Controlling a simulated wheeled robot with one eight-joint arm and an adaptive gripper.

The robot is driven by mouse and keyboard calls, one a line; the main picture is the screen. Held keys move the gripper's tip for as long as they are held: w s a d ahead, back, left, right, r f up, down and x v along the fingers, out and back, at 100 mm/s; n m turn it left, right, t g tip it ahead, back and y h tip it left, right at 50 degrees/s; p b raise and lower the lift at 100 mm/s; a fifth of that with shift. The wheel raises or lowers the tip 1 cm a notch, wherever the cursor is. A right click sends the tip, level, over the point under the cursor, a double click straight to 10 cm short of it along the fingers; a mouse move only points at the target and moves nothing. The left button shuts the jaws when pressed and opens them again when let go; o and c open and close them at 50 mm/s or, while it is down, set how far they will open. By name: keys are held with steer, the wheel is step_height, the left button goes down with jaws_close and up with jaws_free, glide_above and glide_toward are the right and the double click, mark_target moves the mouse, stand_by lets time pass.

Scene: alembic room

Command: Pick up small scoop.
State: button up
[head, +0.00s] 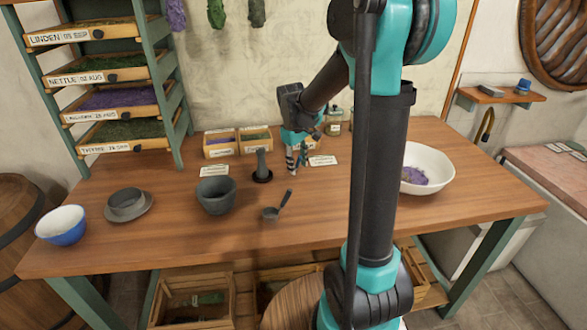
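The small scoop (271,213) is dark grey. It lies on the wooden table near the front edge, with its bowl toward the lower left and its handle slanting up to the right. My gripper (297,168) hangs over the back part of the table, behind the scoop and apart from it. Its fingers point down and are small in view, so I cannot tell whether they are open or shut. I see nothing clearly held in them.
A grey mortar (216,196) stands left of the scoop, and a dark pestle (261,164) stands upright behind it. A white bowl (433,167) with purple bits is at the right. Small wooden boxes (220,145) line the back. The table front around the scoop is clear.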

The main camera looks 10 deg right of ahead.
steer(key=shift+c, duration=0.6)
jaws_close()
steer(key=shift+r, duration=0.15)
